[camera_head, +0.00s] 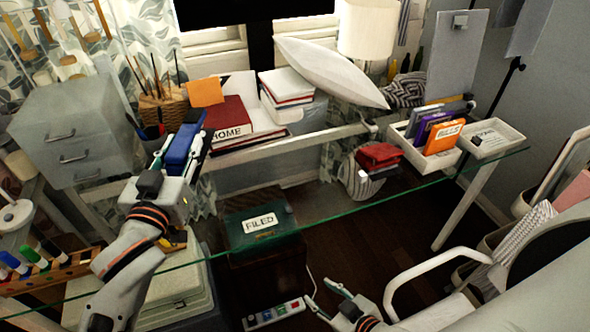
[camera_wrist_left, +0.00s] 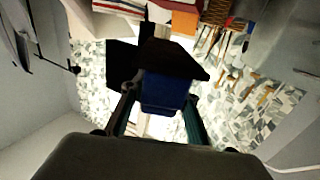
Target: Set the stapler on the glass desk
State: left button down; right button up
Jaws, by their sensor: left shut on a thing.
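The blue stapler (camera_head: 182,148) is between the fingers of my left gripper (camera_head: 188,150), which is shut on it. The gripper holds it over the left part of the glass desk (camera_head: 318,200), in front of the books. In the left wrist view the stapler (camera_wrist_left: 163,92) shows as a blue block with a dark part beyond it, between the two fingers. Whether it touches the glass is unclear. My right gripper (camera_head: 321,293) is open and empty, low in front of the desk.
A red book (camera_head: 228,117), a basket of brushes (camera_head: 163,103) and grey drawers (camera_head: 75,135) stand on the left and back. A white organizer (camera_head: 412,148) and a tray (camera_head: 490,139) sit at the right. A green box (camera_head: 258,222) shows below the clear middle glass.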

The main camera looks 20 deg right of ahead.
pick_arm(q)
jog(key=shift+w+d+r, duration=0.2)
jog(key=shift+w+r, duration=0.1)
jog(key=shift+r, duration=0.05)
notch_tip(320, 180, down, 16)
jog(key=b, duration=0.4)
jog(key=shift+b, duration=0.4)
notch_tip(320, 180, down, 3)
jog(key=shift+f+b, duration=0.15)
jog(key=shift+b, duration=0.5)
jog(key=shift+f, duration=0.3)
pick_arm(e)
jog(key=shift+w+d+f, duration=0.15)
jog(key=shift+f, duration=0.75)
jog(key=shift+w+d+f, duration=0.15)
jog(key=shift+d+f, duration=0.05)
jog(key=shift+f, duration=0.75)
jog(key=shift+w+d+f, duration=0.15)
jog(key=shift+f, duration=0.75)
pick_arm(q)
jog(key=shift+f, duration=0.1)
pick_arm(e)
jog(key=shift+f, duration=0.1)
